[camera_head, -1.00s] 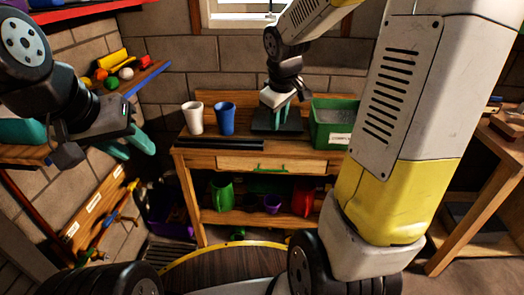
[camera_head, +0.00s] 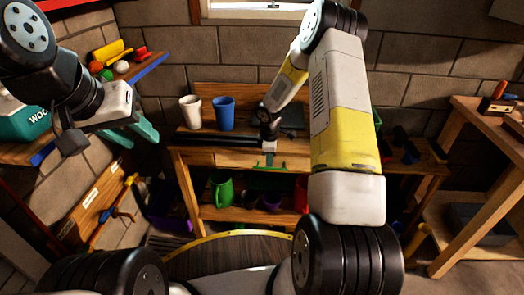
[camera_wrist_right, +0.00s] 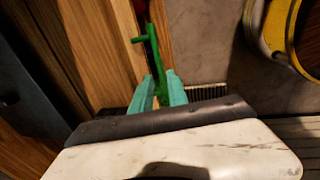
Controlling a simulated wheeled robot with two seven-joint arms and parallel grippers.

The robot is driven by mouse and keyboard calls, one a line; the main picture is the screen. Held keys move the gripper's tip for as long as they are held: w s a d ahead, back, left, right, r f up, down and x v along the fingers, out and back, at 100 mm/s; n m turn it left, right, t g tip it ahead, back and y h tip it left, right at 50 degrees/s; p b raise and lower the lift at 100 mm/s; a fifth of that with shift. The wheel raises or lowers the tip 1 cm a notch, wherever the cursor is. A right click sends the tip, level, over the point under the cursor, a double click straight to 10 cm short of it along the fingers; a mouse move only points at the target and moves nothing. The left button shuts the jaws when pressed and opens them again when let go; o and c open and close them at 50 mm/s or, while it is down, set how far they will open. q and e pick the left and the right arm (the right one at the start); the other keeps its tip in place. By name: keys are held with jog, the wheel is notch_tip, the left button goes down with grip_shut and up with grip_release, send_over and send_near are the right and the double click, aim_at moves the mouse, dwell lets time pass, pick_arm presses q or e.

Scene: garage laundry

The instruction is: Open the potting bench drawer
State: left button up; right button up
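The potting bench (camera_head: 190,158) stands against the back wall. Its drawer front (camera_head: 232,160) is light wood and looks shut. My right arm hides the right part of it. The green drawer handle (camera_wrist_right: 153,50) shows in the right wrist view. My right gripper (camera_wrist_right: 160,76) is at the handle, its teal fingers apart with the handle's near end between them; contact is not clear. In the head view my right gripper (camera_head: 269,158) is small and in front of the drawer. My left gripper (camera_head: 138,135) is open and empty, left of the bench.
A white cup (camera_head: 190,112) and a blue cup (camera_head: 223,114) stand on the bench top. A green jug (camera_head: 221,188) is on the lower shelf. A wooden table (camera_head: 480,125) stands at the right. A wall shelf with balls (camera_head: 121,67) is at the left.

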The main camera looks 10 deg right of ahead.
jog(key=shift+w+d+f, duration=0.1)
jog(key=shift+w+f, duration=0.1)
jog(key=shift+f, duration=0.9)
jog(key=shift+w+d+f, duration=0.1)
jog(key=shift+w+f, duration=0.1)
jog(key=shift+f, duration=0.85)
grip_shut()
jog(key=shift+a+r, duration=0.1)
